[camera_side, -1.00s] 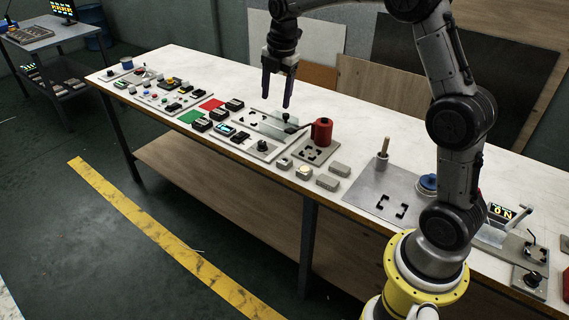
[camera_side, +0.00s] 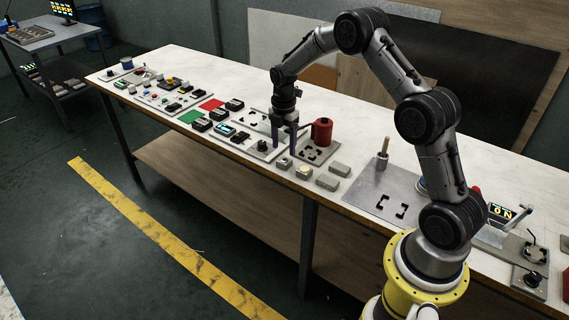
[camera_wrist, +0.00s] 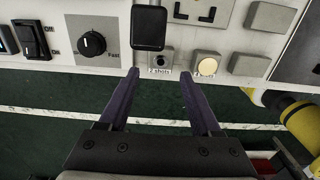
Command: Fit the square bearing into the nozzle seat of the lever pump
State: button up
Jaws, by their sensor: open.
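Small grey blocks lie in front: a square one with a dark round centre (camera_side: 284,163), one with a cream disc (camera_side: 304,172), and plain ones (camera_side: 327,182). I cannot tell surely which is the square bearing. My gripper (camera_side: 285,152) is open and empty, low, just behind the dark-centred block. In the wrist view that block (camera_wrist: 160,60) appears just beyond the fingertips (camera_wrist: 160,73).
A black padded piece (camera_wrist: 148,27) stands close ahead of the fingers. A dial plate (camera_wrist: 92,44) and switches (camera_side: 202,124) are to the left. A grey plate with a wooden-handled post (camera_side: 382,155) is to the right. The table's front edge is close.

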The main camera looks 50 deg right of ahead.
aim_at(284, 160)
jog(key=shift+d+f, duration=0.15)
jog(key=shift+f, duration=2.5)
jog(key=shift+r, duration=0.1)
grip_shut()
